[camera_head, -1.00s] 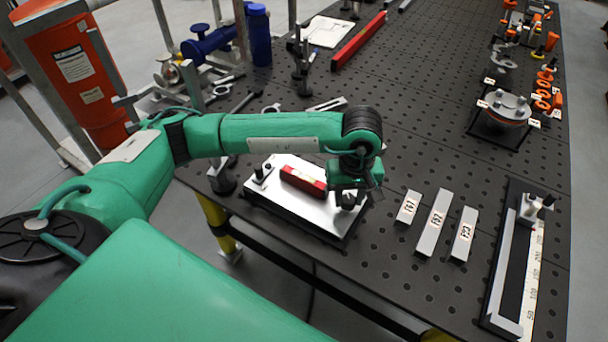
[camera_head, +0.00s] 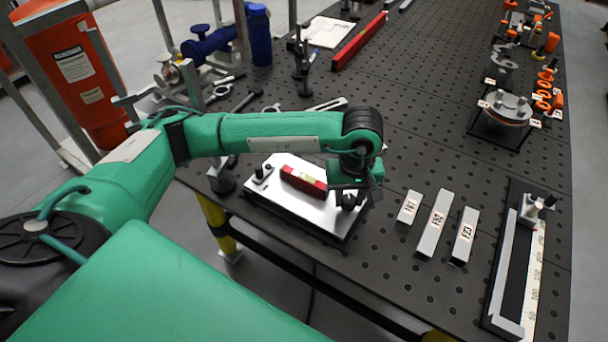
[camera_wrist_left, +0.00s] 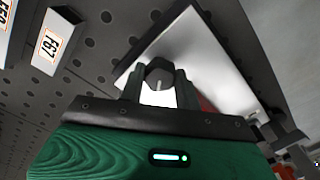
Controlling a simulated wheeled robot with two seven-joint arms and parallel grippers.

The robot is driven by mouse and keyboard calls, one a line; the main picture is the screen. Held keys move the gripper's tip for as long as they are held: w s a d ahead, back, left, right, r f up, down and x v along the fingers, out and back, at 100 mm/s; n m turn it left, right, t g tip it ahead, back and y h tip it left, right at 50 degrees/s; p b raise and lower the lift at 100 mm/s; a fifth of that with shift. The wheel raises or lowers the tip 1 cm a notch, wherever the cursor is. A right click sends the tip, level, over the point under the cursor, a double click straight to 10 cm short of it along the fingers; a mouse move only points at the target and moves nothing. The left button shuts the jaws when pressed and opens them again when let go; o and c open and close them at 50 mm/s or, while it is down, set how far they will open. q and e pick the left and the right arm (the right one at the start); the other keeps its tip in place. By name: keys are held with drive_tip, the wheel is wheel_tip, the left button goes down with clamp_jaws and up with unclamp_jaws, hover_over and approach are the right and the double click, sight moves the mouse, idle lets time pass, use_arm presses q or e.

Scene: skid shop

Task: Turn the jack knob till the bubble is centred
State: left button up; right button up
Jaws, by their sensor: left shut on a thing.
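A red spirit level (camera_head: 304,180) lies on a pale metal plate (camera_head: 290,209) near the table's front edge. Its vial shows as a small yellowish spot; the bubble is too small to make out. My left gripper (camera_head: 349,196) points down at the plate's right end, shut on the dark jack knob (camera_head: 348,202). In the left wrist view, the knob (camera_wrist_left: 159,70) shows between the two fingers of my gripper (camera_wrist_left: 160,88), with the bright plate (camera_wrist_left: 215,60) behind it. The level is mostly hidden there. My right gripper is not in view.
Several labelled grey blocks (camera_head: 433,222) lie right of the plate. A dark fixture with a ruler scale (camera_head: 530,275) stands further right. A small black post (camera_head: 262,173) is on the plate's left end. Tools and a blue bottle (camera_head: 259,35) are behind my arm.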

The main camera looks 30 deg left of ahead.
use_arm(q)
drive_tip(key=shift+s+f+m+b, duration=0.15)
drive_tip(key=shift+f+m+b, duration=0.1)
drive_tip(key=shift+m+b, duration=1.25)
drive_tip(key=shift+b, duration=0.6)
drive_tip(key=shift+m+b, duration=0.65)
drive_tip(key=shift+m, duration=0.05)
drive_tip(key=shift+r, duration=0.1)
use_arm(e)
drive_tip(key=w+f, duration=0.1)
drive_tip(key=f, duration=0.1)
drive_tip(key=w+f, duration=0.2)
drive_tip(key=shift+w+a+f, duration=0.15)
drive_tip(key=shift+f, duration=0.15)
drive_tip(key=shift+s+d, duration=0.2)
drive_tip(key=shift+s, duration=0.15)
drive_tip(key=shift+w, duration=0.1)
